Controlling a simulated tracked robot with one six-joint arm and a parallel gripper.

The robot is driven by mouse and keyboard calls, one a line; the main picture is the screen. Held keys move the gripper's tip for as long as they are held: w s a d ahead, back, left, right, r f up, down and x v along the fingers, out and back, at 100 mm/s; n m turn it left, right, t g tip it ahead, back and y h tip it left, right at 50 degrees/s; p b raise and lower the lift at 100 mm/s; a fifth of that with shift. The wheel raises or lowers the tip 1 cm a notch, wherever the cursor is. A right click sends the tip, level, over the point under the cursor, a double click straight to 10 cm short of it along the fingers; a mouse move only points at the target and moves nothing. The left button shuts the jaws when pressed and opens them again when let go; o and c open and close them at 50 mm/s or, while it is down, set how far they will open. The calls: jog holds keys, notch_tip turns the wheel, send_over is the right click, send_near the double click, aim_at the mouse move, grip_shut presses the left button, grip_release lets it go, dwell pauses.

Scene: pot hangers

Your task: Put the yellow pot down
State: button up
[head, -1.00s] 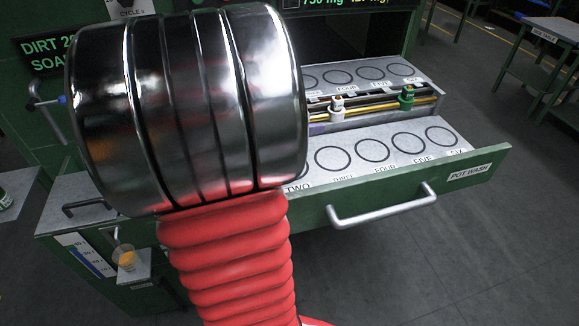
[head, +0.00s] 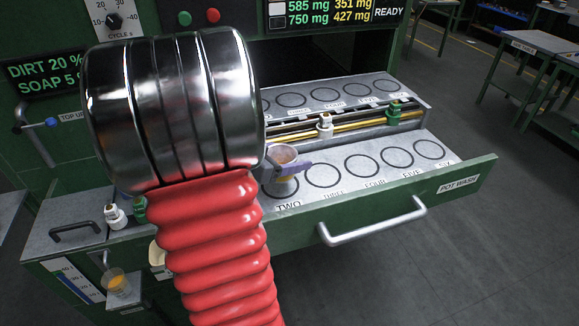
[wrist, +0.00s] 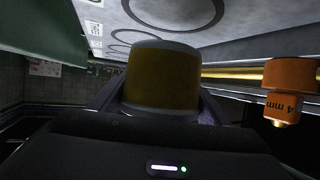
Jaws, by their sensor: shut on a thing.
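The yellow pot (wrist: 162,80) fills the middle of the wrist view, with a grey band along its upper edge. My gripper (wrist: 160,98) is shut on it, with a dark purple finger on each side. In the head view the pot (head: 283,158) shows just right of my arm's metal cylinder, with a purple finger of my gripper (head: 289,170) across it. The pot is at the ring marked TWO (head: 282,190) in the open drawer's front row. I cannot tell whether its base touches the drawer.
The green drawer (head: 400,205) stands open, with free rings to the right and in the back row. Brass rails between the rows carry a white fitting (head: 325,124) and a green one (head: 393,111). An orange "4 mm" piece (wrist: 290,88) is close right in the wrist view.

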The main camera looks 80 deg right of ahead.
jog(key=shift+f, duration=1.85)
jog(key=shift+f, duration=0.1)
jog(key=o, duration=1.2)
jog(key=shift+w+a+r, duration=0.35)
jog(key=shift+a, duration=0.05)
jog(key=v, duration=1.1)
jog(key=shift+s, duration=0.1)
